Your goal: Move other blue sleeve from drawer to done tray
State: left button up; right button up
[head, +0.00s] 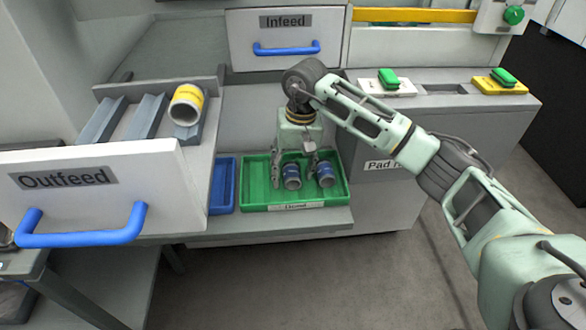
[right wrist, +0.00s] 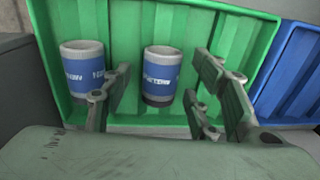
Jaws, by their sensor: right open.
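Two blue-banded sleeves stand upright in the green done tray (head: 258,192): a left one (head: 291,177) and a right one (head: 326,175). My right gripper (head: 296,174) is open and low over the tray, with its fingers on either side of the left sleeve. The right wrist view shows this sleeve (right wrist: 161,76) between the spread fingers (right wrist: 155,110), and the other sleeve (right wrist: 83,72) outside them, partly behind one finger. The outfeed drawer (head: 110,205) is pulled open. Only a yellow-banded sleeve (head: 187,104) shows in it, lying on a grey rack. My left gripper is out of view.
A blue tray (head: 223,186) stands just left of the green tray on the same shelf. The closed infeed drawer (head: 285,35) is behind. Green-topped pads (head: 389,79) (head: 503,76) lie on the counter at right. The outfeed drawer's front and blue handle (head: 85,232) jut out at left.

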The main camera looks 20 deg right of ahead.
notch_tip(320, 180, up, 12)
jog(key=d, duration=0.1)
jog(key=shift+s, duration=0.2)
dwell(0.3)
jog(key=shift+d, duration=0.1)
dwell(0.4)
